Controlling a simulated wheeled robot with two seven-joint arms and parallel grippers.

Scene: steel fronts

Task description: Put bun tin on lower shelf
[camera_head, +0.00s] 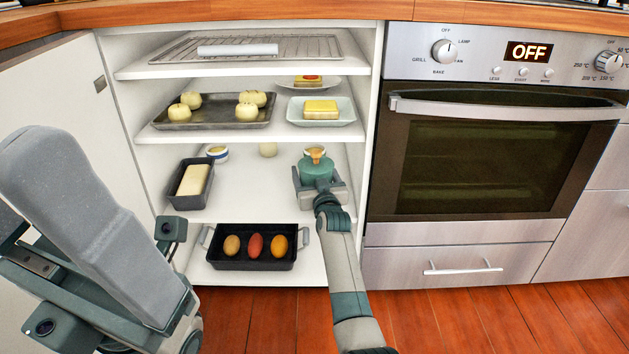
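A flat grey metal tin (213,123) with several pale round buns stands on the left of the second shelf from the top. A black two-handled tin (252,261) with three oval brown to orange pieces stands on the bottom shelf. I cannot tell for certain which is the bun tin; the flat one holds what look most like buns. My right gripper (317,168) reaches over the third shelf, right at a small bowl (316,152) with orange contents. Its fingers are hard to see, so I cannot tell whether it grips the bowl. My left arm fills the lower left; its fingertips cannot be made out.
The third shelf also holds a dark loaf tin (191,184) with a pale block and a small bowl (217,153). Plates with yellow food (321,109) stand right of the flat tin. A wire rack (253,50) lies on the top shelf. The oven (490,150) is closed at right.

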